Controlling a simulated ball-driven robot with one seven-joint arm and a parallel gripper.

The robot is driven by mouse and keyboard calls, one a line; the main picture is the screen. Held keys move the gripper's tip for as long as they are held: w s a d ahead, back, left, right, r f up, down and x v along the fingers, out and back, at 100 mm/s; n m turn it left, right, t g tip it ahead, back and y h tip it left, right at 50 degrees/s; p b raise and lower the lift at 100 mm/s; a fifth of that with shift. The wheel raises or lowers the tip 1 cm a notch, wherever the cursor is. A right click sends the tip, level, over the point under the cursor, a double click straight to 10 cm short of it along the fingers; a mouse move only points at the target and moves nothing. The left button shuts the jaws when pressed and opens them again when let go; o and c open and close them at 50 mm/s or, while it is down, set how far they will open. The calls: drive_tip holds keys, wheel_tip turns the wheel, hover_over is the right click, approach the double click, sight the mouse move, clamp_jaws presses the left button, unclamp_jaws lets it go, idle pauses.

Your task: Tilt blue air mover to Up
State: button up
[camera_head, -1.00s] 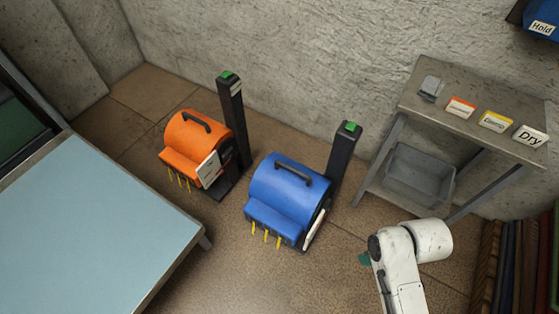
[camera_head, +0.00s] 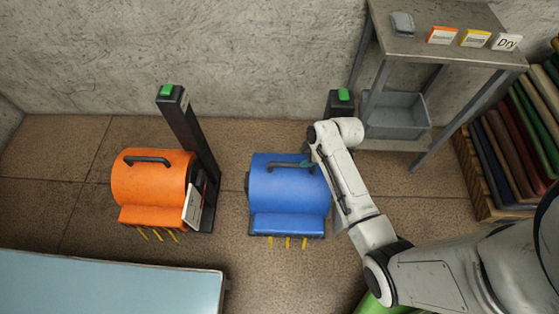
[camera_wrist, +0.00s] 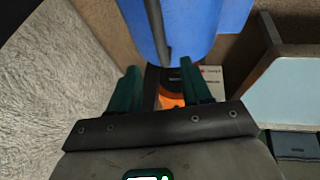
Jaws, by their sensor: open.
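The blue air mover (camera_head: 285,195) stands on the brown floor in the middle of the head view, with a black handle (camera_head: 285,164) across its top and yellow prongs at its front. My gripper (camera_head: 306,164) is at the right end of that handle, with its teal fingers partly hidden by my arm. In the wrist view my gripper (camera_wrist: 160,78) is open, and the dark handle (camera_wrist: 158,30) runs down the blue housing (camera_wrist: 200,25) between the lines of the two fingers. I cannot tell whether they touch it.
An orange air mover (camera_head: 150,180) stands to the left beside a black post (camera_head: 188,130). Another green-topped post (camera_head: 341,100) is behind my arm. A metal table (camera_head: 425,45) with label cards and a grey bin (camera_head: 397,115) stands back right. A light blue tabletop (camera_head: 100,285) fills the lower left.

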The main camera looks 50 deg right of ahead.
sight(291, 164)
drive_tip(key=b+x, duration=0.3)
drive_tip(key=x, duration=0.7)
drive_tip(key=shift+w+f, duration=0.15)
drive_tip(key=shift+f, duration=0.1)
clamp_jaws()
idle(0.4)
